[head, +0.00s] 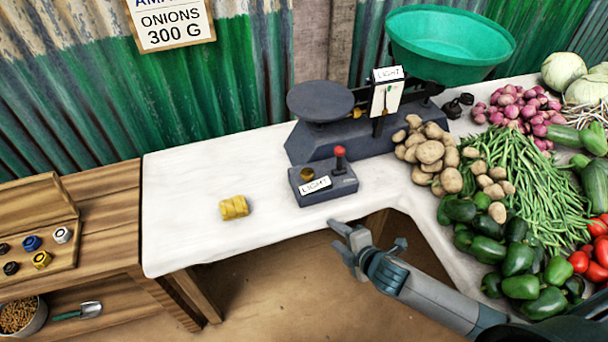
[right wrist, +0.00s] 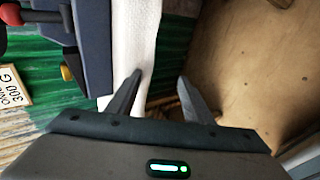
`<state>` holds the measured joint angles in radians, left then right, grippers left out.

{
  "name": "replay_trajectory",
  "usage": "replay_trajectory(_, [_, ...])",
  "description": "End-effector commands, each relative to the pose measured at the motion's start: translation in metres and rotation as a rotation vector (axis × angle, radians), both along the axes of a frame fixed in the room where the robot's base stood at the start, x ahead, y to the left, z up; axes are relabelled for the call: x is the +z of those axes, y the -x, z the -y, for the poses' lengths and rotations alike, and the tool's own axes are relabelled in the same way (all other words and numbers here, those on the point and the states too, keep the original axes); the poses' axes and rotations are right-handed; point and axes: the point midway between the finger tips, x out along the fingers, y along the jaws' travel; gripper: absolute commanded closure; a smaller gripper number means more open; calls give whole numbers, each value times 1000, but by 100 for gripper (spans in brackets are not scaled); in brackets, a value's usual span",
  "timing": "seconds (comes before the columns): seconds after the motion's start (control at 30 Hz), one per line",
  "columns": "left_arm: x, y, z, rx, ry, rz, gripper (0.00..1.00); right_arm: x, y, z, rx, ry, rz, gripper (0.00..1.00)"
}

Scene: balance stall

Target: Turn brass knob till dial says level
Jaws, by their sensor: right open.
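The balance scale (head: 345,142) stands at the back of the white counter, with a dark plate on the left and a green basin (head: 450,45) on the right. Its dial (head: 386,100) carries a sign reading LIGHT. In front is a grey box (head: 340,185) with a red-topped lever (head: 340,152), a brass knob (head: 307,174) and a LIGHT label. The brass knob also shows in the right wrist view (right wrist: 67,73). My right gripper (head: 368,237) is open and empty, off the counter's front edge, right of and nearer than the box. My left gripper is out of view.
A yellow block (head: 234,208) lies on the counter left of the box. Potatoes (head: 428,153), beans, peppers and onions crowd the right side. A wooden shelf (head: 105,220) stands at left. The counter between block and box is clear.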

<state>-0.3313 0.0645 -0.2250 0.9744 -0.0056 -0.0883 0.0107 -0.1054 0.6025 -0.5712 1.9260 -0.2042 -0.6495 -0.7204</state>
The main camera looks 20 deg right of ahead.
Motion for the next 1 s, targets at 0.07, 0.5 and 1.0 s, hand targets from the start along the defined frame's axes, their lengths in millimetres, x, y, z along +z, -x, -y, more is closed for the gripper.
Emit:
replay_trajectory(0.07, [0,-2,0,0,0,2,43,12,-1,-1,24,30,19,53])
replay_trajectory(0.5, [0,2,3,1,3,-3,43,60,-14,1,231,266,160,53])
replay_trajectory(1.0, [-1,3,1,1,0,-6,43,160,-10,26,757,976,512,53])
